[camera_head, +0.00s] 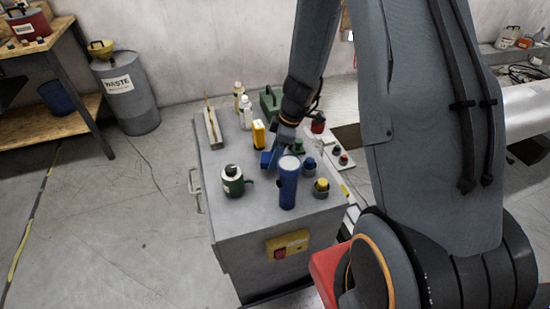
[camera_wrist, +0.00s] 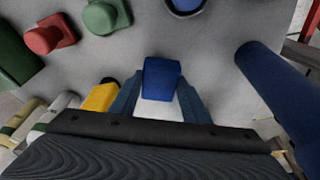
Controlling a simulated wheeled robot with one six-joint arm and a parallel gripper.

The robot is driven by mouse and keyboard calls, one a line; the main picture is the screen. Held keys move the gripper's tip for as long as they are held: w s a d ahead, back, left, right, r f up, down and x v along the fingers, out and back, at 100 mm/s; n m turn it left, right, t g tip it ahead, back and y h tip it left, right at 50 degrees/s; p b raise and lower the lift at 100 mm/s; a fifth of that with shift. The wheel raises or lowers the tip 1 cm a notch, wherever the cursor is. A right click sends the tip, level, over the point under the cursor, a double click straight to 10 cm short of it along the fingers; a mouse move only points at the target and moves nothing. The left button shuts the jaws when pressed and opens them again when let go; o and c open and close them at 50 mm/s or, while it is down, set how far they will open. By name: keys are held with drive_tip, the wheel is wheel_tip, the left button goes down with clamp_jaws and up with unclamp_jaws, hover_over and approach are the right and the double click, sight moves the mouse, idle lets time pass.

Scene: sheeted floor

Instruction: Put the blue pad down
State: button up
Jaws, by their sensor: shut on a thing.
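The blue pad (camera_wrist: 162,79) is a small blue block between the fingertips of my gripper (camera_wrist: 160,92) in the wrist view. My gripper is shut on it. In the head view my gripper (camera_head: 277,155) reaches down over the grey cabinet top (camera_head: 222,148), and the blue pad (camera_head: 265,160) shows at its fingers. The pad is at or just above the cabinet top; I cannot tell whether it touches it. The fingers hide part of the pad.
A tall blue cylinder (camera_head: 288,185) stands close in front of the gripper. A green-and-white can (camera_head: 232,180), a yellow bottle (camera_head: 258,133), white bottles (camera_head: 245,112) and red and green pieces stand around. Some bare top lies at the left and front.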

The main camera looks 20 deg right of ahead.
drive_tip(key=shift+f, duration=0.75)
drive_tip(key=shift+f, duration=0.15)
drive_tip(key=o, duration=1.1)
drive_tip(key=shift+d+r, duration=0.1)
drive_tip(key=shift+r, duration=0.45)
drive_tip(key=b+v, duration=0.1)
drive_tip(key=v, duration=1)
drive_tip(key=shift+b, duration=0.3)
drive_tip(key=shift+s+r, duration=0.1)
drive_tip(key=shift+r, duration=0.05)
